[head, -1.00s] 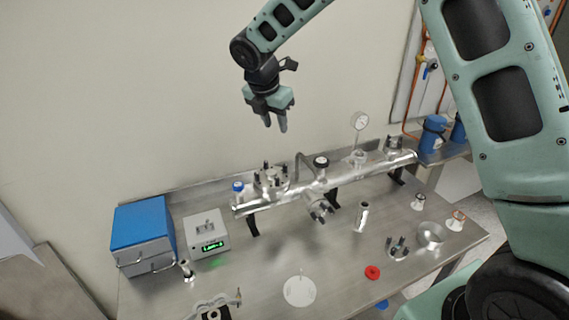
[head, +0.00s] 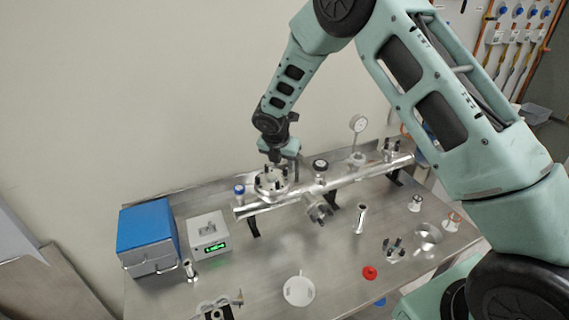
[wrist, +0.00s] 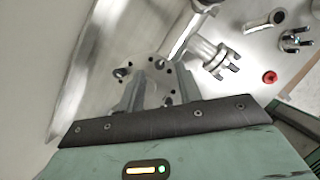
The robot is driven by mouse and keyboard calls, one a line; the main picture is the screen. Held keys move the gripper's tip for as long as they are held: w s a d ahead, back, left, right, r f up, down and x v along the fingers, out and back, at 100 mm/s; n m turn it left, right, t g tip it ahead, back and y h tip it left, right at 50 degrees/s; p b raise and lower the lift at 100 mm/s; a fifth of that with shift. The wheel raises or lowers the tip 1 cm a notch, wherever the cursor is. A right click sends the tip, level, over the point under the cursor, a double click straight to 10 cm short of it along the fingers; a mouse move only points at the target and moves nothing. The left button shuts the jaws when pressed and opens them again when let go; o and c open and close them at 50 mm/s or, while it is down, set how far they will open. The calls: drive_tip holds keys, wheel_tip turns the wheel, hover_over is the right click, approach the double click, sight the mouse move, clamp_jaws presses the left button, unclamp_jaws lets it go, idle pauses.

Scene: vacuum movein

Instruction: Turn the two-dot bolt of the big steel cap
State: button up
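The big steel cap (head: 266,190) is a round flange with upright dark-tipped bolts, on top of the left end of the steel tube. In the wrist view the cap (wrist: 150,74) lies just beyond my fingers, with bolts and small dark dots around its rim. I cannot tell which bolt is the two-dot one. My gripper (head: 283,170) points down over the cap's right side. In the wrist view my gripper (wrist: 160,80) has its two fingers apart, with a bolt head (wrist: 159,63) showing near the gap. Contact with a bolt cannot be told.
A blue-capped bottle (head: 239,191) stands close left of the cap. A grey controller (head: 209,232) and blue box (head: 146,230) stand left. A red disc (head: 370,272) lies in front.

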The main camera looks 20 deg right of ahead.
sight(285, 169)
drive_tip(key=shift+x, duration=1.5)
clamp_jaws()
